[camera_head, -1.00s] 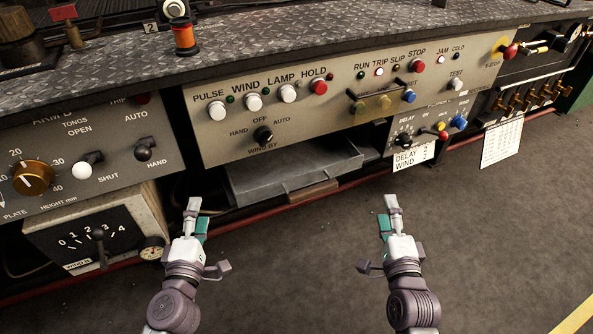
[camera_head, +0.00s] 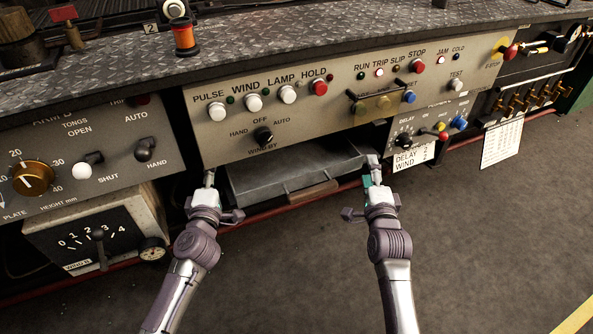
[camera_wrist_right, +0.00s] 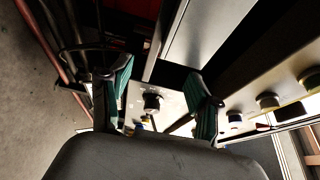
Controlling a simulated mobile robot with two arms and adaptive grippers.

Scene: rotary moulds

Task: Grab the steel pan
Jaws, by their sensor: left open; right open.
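The steel pan (camera_head: 262,186) is a shallow grey rectangular tray with a brownish front handle (camera_head: 312,193). In the head view it sits low under the middle control panel. My left gripper (camera_head: 209,179) is open and empty, just left of the pan's left end. My right gripper (camera_head: 372,168) is open at the pan's right end; I cannot tell whether it touches. In the right wrist view its two green-padded fingers (camera_wrist_right: 160,88) stand apart with nothing gripped between them. A grey flat surface shows beyond them, but I cannot tell if it is the pan.
The control panel (camera_head: 330,118) with knobs and lamps overhangs the pan. A gauge box (camera_head: 85,235) stands left of my left gripper. A smaller panel (camera_head: 432,125) and a hanging DELAY/WIND card (camera_head: 413,157) are close to my right gripper. The floor (camera_head: 480,240) in front is clear.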

